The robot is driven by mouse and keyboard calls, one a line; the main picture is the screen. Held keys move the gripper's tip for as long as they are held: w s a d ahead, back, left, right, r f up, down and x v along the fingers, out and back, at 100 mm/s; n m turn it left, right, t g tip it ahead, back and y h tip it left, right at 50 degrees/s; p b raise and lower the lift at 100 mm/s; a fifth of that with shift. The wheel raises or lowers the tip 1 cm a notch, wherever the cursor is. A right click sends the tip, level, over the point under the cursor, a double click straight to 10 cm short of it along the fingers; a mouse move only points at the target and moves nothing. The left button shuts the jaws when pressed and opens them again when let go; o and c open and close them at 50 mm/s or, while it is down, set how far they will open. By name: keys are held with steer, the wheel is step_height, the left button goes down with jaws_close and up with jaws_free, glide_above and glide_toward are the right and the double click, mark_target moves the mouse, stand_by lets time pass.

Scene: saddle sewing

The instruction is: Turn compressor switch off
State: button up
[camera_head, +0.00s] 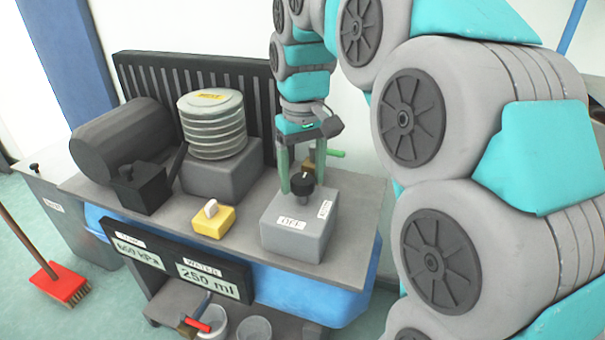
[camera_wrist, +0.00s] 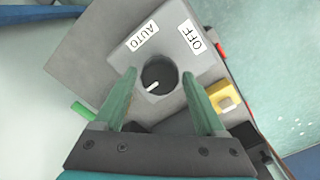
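The compressor switch is a grey box (camera_head: 300,228) at the right of the bench, with a black round knob (camera_head: 302,184) on top. White labels reading OFF (camera_head: 293,224) and AUTO (camera_head: 324,209) are on the box. In the wrist view the knob (camera_wrist: 160,72) has a white mark pointing to the lower left, toward neither the OFF label (camera_wrist: 190,40) nor the AUTO label (camera_wrist: 142,36). My gripper (camera_head: 302,186) points down with its green fingers apart, one on each side of the knob. In the wrist view gaps show between the fingers and the knob.
A yellow box (camera_head: 213,222) with a white knob sits left of the switch. A dark cylinder (camera_head: 118,140) and a ribbed grey stack (camera_head: 213,125) stand behind. A green-handled valve (camera_head: 334,153) is close behind my gripper. Displays reading 650 kPa and 250 ml (camera_head: 208,279) hang in front.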

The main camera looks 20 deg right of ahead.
mark_target(303, 179)
steer(key=shift+o, duration=0.9)
steer(key=shift+r, duration=0.1)
steer(key=shift+r, duration=3.8)
